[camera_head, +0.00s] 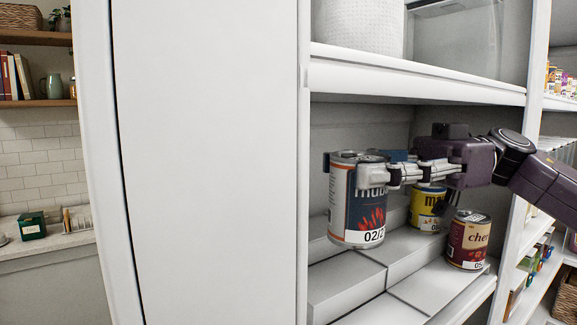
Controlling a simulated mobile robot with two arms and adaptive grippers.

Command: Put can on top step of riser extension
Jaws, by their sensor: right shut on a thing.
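A blue can (355,222) with an orange edge, red picture and a "02/2" label is held upright inside the shelf. My right gripper (362,168) reaches in from the right and is shut around its upper part. The white stepped riser (400,250) lies below, and the held can hangs over its left part; whether it touches is hard to tell. A yellow can (428,208) stands on a back step, partly hidden by my gripper. A dark red can (468,240) stands on a lower front step. My left gripper is not in view.
A shelf board (415,80) runs close above my right arm, with a white textured container (358,28) and a clear bin (455,45) on it. A white upright panel (210,160) closes the left side. The riser's front left steps are bare.

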